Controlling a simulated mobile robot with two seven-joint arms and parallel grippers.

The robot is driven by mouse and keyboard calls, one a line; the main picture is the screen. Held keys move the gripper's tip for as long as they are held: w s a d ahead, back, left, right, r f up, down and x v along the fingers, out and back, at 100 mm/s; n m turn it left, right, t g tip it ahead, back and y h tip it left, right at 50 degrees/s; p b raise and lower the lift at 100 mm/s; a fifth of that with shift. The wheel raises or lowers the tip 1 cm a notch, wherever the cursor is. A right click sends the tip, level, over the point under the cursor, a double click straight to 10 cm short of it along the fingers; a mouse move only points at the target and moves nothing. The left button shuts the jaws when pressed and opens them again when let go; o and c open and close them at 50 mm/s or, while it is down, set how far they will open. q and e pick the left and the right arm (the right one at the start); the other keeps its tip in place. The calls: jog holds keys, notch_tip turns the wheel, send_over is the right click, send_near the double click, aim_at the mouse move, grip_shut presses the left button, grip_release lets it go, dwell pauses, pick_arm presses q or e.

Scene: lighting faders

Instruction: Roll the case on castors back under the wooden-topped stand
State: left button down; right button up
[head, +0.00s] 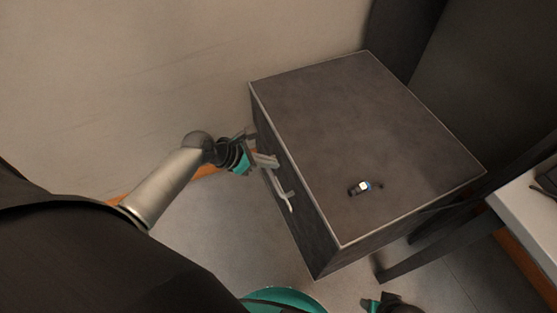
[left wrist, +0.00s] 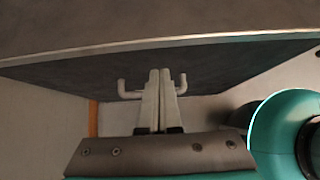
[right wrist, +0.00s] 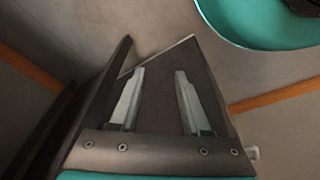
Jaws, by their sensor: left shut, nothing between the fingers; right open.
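The case (head: 350,110) is a large dark grey box with pale edging, in the middle of the head view. A pale bar handle (head: 284,190) is on its left face. My left gripper (head: 270,161) is shut and empty at that face, by the handle's upper end. In the left wrist view the case's face (left wrist: 80,75) fills the background, and the handle (left wrist: 181,86) shows on both sides of the shut fingers; I cannot tell whether they touch it. My right gripper (right wrist: 160,78) is open and empty, pointing at a dark surface. The castors are hidden. I cannot identify the wooden-topped stand with certainty.
A small black device (head: 362,188) with white and blue parts lies on the case. A pale tabletop (head: 528,215) is at the right edge, with dark legs (head: 440,246) close to the case. A plain wall (head: 150,70) is at the left. Grey floor (head: 225,235) is clear beside the handle.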

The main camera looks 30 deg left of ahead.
pick_arm(q)
jog(key=shift+w+d+b, duration=0.45)
jog(key=shift+w+d, duration=0.4)
jog(key=shift+w, duration=0.15)
pick_arm(e)
jog(key=shift+w+r, duration=0.35)
jog(key=shift+r, duration=0.2)
jog(key=shift+w+r, duration=0.3)
jog(key=shift+r, duration=0.25)
